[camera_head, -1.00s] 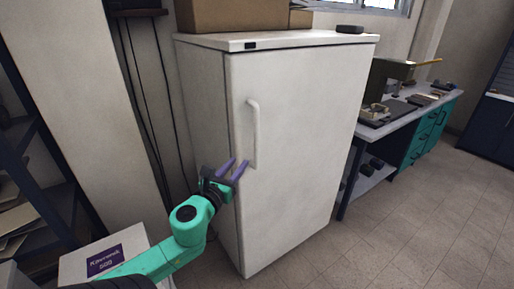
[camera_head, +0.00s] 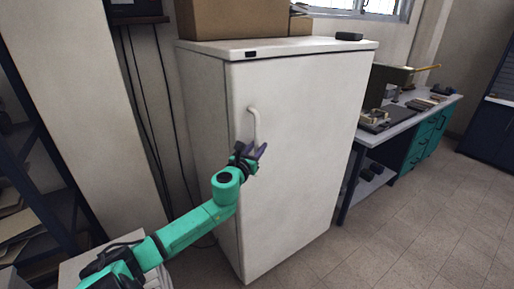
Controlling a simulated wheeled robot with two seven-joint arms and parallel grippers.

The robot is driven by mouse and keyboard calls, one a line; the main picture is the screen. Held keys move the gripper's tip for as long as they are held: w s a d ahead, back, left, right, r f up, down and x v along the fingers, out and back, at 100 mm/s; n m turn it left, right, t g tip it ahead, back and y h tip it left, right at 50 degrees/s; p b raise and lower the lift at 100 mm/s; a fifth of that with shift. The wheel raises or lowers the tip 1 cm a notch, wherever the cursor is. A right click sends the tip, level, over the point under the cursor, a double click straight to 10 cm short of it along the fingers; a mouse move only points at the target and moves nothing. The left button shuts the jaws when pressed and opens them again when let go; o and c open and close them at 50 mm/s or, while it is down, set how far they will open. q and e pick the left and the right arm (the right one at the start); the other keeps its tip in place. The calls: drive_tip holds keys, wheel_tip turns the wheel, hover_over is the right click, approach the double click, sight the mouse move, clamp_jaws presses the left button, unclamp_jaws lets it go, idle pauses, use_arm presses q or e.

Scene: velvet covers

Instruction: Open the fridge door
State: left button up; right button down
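The white fridge (camera_head: 300,200) stands in the middle of the head view with its door closed. A white vertical bar handle (camera_head: 257,122) is on the left side of the door. My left gripper (camera_head: 257,150), with purple fingers on a green arm, is at the lower end of the handle and hides that end. Its fingers look spread apart. I cannot tell whether they touch the handle or sit around it. My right gripper is not in view.
Cardboard boxes (camera_head: 235,18) and a small dark object (camera_head: 349,36) lie on top of the fridge. A workbench (camera_head: 400,118) stands to the right, and dark shelving (camera_head: 35,190) to the left. The tiled floor (camera_head: 410,235) at front right is clear.

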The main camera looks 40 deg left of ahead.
use_arm(q)
clamp_jaws()
idle(1.4)
